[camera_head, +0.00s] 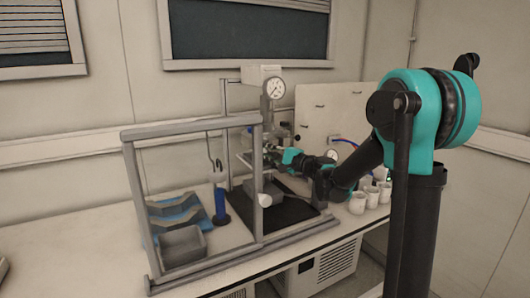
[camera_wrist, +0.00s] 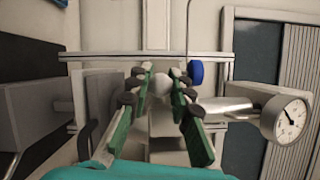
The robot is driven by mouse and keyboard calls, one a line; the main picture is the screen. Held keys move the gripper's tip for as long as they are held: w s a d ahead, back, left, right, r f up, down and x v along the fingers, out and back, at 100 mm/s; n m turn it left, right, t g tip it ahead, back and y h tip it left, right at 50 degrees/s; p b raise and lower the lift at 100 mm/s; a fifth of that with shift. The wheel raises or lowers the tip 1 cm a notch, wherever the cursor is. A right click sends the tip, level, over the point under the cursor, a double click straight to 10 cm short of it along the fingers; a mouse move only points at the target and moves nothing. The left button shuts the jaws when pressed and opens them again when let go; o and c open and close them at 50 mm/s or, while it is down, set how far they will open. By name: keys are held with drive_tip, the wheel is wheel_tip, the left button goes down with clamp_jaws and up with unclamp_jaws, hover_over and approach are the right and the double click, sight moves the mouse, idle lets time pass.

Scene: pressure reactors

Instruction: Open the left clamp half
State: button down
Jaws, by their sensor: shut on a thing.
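The pressure reactor (camera_head: 265,95) stands on the bench behind the grey frame, with a round gauge (camera_head: 275,88) near its top. The gauge (camera_wrist: 290,120) also shows at the right of the wrist view. My gripper (camera_head: 268,153) is at the reactor's middle, below the gauge, partly behind the frame's post. In the wrist view my gripper's green fingers (camera_wrist: 163,92) close around a pale rounded part (camera_wrist: 160,86) at the reactor. I cannot make out the outline of the left clamp half or whether this part belongs to it.
The grey frame (camera_head: 190,131) stands in front of the reactor. White cups (camera_head: 358,203) stand to the right.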

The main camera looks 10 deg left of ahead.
drive_tip(key=shift+s+a, duration=0.1)
drive_tip(key=a, duration=1.5)
drive_tip(key=shift+a, duration=0.2)
drive_tip(key=shift+w, duration=0.25)
